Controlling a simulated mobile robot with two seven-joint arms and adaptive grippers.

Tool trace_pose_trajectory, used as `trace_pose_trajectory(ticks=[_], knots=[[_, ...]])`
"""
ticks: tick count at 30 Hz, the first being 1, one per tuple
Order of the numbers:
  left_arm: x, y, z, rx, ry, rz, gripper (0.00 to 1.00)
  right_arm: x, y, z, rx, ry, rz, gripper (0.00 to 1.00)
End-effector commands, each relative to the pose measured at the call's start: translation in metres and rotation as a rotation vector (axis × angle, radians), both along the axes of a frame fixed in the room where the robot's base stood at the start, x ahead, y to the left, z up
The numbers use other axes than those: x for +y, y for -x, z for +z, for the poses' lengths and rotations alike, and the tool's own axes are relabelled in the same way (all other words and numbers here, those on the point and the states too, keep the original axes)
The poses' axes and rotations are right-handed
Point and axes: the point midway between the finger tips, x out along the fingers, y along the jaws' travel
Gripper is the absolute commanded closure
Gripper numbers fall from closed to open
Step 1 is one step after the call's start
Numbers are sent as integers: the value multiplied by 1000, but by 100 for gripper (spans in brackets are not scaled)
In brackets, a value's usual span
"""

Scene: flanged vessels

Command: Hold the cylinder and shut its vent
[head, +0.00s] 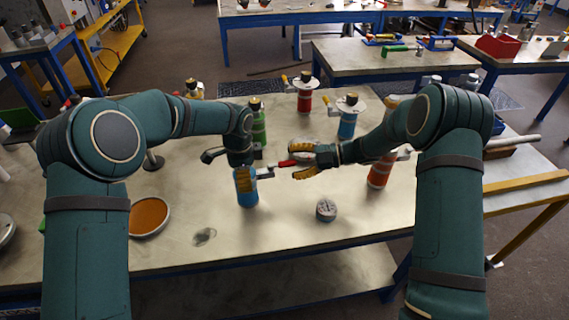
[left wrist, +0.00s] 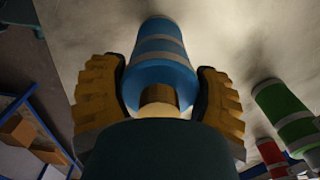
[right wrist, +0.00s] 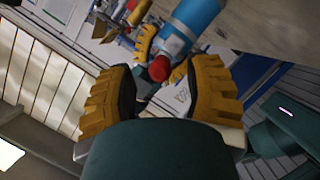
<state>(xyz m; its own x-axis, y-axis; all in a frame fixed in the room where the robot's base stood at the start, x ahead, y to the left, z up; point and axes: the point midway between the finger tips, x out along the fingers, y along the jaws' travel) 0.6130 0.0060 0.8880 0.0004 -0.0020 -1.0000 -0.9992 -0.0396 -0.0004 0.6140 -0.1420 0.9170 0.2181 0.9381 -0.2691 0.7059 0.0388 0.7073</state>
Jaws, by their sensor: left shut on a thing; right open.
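A blue cylinder (head: 247,196) with pale bands stands upright on the metal table. My left gripper (head: 245,180) is shut around its upper part. In the left wrist view the cylinder (left wrist: 160,60) lies between both yellow fingers, its brass neck toward the camera. A grey side stem (head: 266,172) leads right from it toward a red vent handle (head: 287,163). My right gripper (head: 303,161) is open, its yellow fingers just right of the red handle. In the right wrist view the red handle (right wrist: 158,69) shows ahead, between the open fingertips. Contact cannot be told.
A green cylinder (head: 259,128) stands behind my left gripper. A red flanged vessel (head: 304,100) and a blue flanged vessel (head: 347,122) stand further back. An orange-red cylinder (head: 379,173) is right of my right gripper. A small grey round part (head: 326,210) and an orange-filled dish (head: 149,216) are nearer.

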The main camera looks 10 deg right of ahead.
Motion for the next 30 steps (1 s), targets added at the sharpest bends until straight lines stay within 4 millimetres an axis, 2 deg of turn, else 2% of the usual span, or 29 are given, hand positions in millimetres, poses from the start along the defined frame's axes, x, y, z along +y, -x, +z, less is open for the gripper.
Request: trace_pose_trajectory(ticks=[1, 6, 12, 18, 30], knots=[[2, 0, -2, 2, -5, 2, 76, -12, 2, 4, -2, 1, -3, 49], [3, 0, -2, 2, -5, 2, 76, -44, 10, 13, -4, 0, -1, 49], [3, 0, -1, 2, -6, 2, 76, -68, 16, 20, -1, -1, 0, 49], [3, 0, -1, 2, -6, 2, 76, -76, 18, 22, 0, -1, 3, 49], [3, 0, -1, 2, -6, 2, 76, -75, 18, 22, 0, -1, 3, 49]])
